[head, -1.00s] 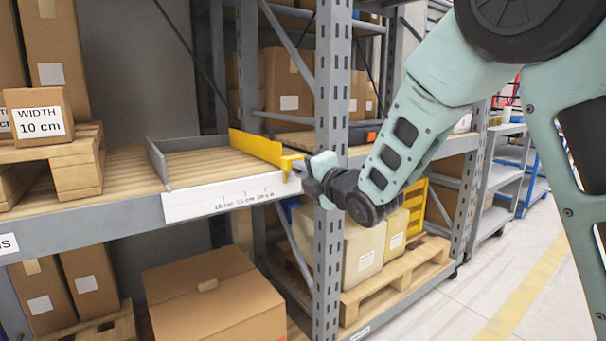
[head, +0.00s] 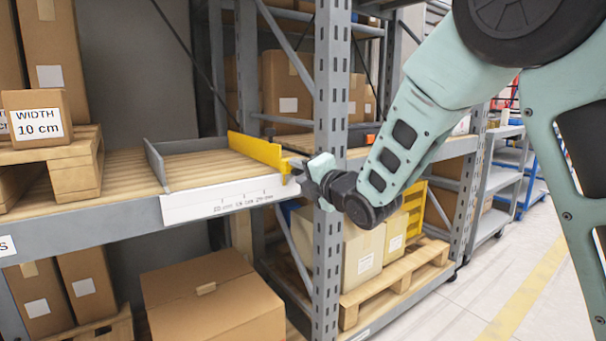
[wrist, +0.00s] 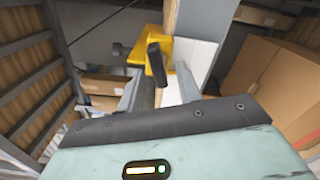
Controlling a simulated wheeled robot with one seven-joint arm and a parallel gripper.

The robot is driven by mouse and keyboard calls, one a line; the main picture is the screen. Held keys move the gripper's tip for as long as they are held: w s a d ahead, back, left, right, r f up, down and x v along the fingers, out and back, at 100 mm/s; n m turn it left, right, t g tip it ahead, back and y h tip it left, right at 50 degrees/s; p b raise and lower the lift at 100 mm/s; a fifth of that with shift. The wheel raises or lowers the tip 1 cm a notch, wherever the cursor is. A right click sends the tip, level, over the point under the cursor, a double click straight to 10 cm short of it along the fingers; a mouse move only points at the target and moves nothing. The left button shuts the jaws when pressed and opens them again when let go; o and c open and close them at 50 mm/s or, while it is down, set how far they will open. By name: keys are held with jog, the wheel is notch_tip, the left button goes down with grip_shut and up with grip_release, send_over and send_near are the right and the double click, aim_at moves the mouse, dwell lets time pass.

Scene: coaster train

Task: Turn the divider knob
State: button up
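The yellow divider (head: 258,148) stands on the shelf's wooden deck, at the right of a grey divider (head: 156,163). Its yellow front bracket (wrist: 150,52) shows in the wrist view with a dark knob (wrist: 155,62) sticking out toward me. My gripper (head: 302,178) is at the divider's front end, just right of the shelf edge; it hides the knob in the head view. In the wrist view my gripper (wrist: 158,90) is open, its two fingers apart on either side of the knob's line. I see gaps beside the knob and no contact.
A white scale strip (head: 222,198) runs along the shelf front. A perforated grey upright (head: 330,100) stands right behind my gripper. A box marked WIDTH 10 cm (head: 38,118) sits on a small pallet at left. The aisle floor (head: 500,270) at right is clear.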

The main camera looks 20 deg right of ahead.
jog(key=shift+s, duration=0.1)
jog(key=b+v, duration=0.8)
jog(key=v, duration=0.9)
